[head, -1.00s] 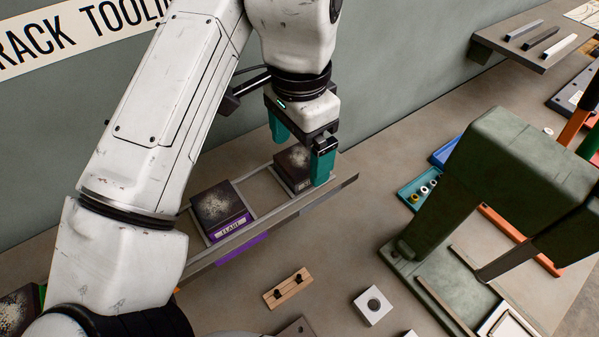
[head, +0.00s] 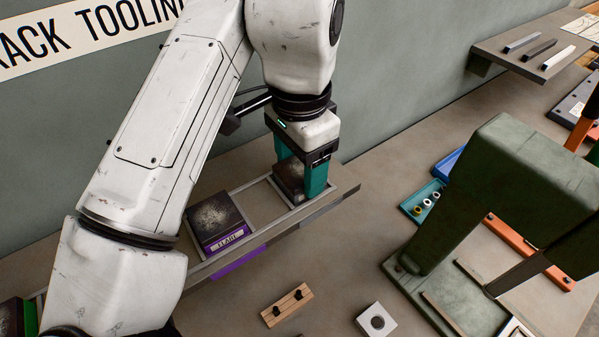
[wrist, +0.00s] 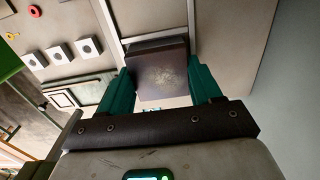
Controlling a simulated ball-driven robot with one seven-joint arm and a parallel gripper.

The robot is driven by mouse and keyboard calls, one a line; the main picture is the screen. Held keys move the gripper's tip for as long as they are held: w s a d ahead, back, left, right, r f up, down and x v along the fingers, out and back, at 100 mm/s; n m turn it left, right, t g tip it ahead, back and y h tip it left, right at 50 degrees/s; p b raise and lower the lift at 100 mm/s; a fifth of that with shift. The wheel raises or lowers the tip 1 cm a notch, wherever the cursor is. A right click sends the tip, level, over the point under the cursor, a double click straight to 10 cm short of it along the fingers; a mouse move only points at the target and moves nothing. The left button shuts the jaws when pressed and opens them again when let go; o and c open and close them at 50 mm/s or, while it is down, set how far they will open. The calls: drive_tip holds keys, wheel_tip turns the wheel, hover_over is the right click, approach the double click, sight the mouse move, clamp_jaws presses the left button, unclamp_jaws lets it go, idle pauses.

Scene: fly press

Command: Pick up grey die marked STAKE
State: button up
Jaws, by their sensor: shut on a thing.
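The grey die (head: 288,179) sits in the right-hand bay of the rack (head: 343,184), dark-topped with pale speckles. Its label is hidden, so I cannot read STAKE on it. My gripper (head: 300,176) is over that bay with its teal fingers pointing down, shut on the die. In the wrist view the die (wrist: 160,75) lies between the two teal fingers (wrist: 162,88), one on each side. I cannot tell any gap between the die and the rack.
A purple die marked FLARE (head: 217,222) stands in the bay to the left. The green fly press (head: 500,180) stands at the right. A wooden block with black knobs (head: 287,305) and a pale block with a hole (head: 376,320) lie in front. A teal tray (head: 424,202) holds rings.

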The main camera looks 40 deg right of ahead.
clamp_jaws()
drive_tip(key=shift+r, duration=0.1)
